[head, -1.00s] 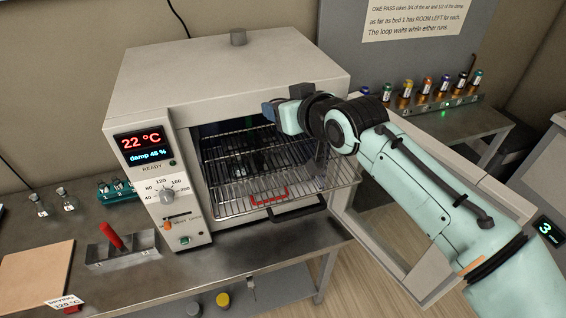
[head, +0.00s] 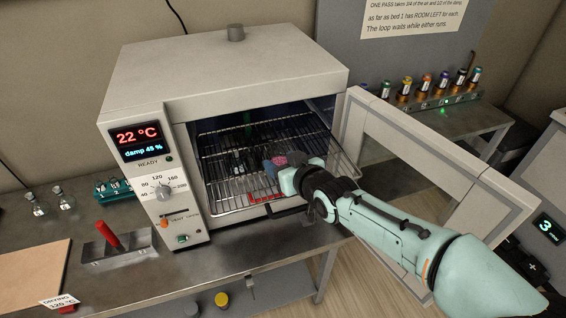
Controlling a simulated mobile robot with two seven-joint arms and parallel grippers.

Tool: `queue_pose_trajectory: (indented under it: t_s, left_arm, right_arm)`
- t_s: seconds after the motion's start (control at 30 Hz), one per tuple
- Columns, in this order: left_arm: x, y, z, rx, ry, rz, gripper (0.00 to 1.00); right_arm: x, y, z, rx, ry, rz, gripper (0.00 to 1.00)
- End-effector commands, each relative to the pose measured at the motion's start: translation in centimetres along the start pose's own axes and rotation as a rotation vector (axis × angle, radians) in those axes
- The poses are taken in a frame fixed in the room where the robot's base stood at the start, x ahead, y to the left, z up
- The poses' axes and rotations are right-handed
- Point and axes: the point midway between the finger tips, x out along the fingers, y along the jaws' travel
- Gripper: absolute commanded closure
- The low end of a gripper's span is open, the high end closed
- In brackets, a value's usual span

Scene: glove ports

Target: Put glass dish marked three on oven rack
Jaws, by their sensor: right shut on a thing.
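The oven (head: 235,75) stands on the bench with its front open. Its wire rack (head: 232,203) sticks out a little past the opening and has a red piece (head: 264,197) at its front. My right gripper (head: 270,164) reaches over the rack from the right, pointing into the oven. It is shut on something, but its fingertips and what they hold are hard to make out. Dark shapes lie behind it inside the oven, too dim to name. I cannot make out a glass dish marked three. My left gripper is not in view.
The oven door (head: 352,128) stands open to the right, behind my right arm. Small stoppered flasks (head: 66,199) and a metal block with a red handle (head: 110,236) stand left of the oven. Several capped vials (head: 427,84) line a back-right shelf.

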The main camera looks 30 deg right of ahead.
Motion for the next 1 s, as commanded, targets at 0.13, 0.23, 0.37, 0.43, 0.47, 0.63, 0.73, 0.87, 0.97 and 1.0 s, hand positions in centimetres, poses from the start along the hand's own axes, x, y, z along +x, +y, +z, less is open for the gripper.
queue_pose_trajectory:
  t_s: [0.13, 0.23, 0.37, 0.43, 0.47, 0.63, 0.73, 0.87, 0.97, 1.0]
  left_arm:
    - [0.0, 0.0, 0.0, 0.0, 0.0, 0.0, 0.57]
    - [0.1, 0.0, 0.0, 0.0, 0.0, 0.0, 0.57]
    - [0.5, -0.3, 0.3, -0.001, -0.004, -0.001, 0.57]
    - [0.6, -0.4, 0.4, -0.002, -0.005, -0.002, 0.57]
    - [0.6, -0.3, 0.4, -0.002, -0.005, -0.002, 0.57]
    - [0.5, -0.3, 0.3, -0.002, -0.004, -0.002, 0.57]
    - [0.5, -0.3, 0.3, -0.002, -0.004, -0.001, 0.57]
    - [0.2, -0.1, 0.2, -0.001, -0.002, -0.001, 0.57]
    - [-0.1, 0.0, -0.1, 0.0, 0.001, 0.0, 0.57]
    - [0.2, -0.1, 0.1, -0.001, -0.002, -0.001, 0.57]
  right_arm:
    - [0.0, 0.0, -0.1, -0.001, 0.002, 0.0, 0.78]
    - [0.0, 0.0, -0.1, -0.001, 0.001, 0.0, 0.78]
    - [0.1, 0.0, 0.2, -0.001, 0.0, 0.0, 0.78]
    - [0.1, 0.0, 0.4, -0.001, 0.0, 0.0, 0.78]
    - [0.1, 0.0, 0.3, -0.001, 0.0, 0.0, 0.37]
    - [0.1, 0.0, 0.2, -0.001, 0.0, 0.0, 0.18]
    - [0.1, 0.0, 0.2, -0.001, 0.0, 0.0, 0.18]
    - [0.0, 0.0, 0.0, -0.001, 0.001, 0.0, 0.18]
    - [-0.4, -0.1, -0.4, -0.002, 0.005, -0.001, 0.18]
    - [-1.0, -0.1, -0.3, -0.004, 0.007, -0.001, 0.18]
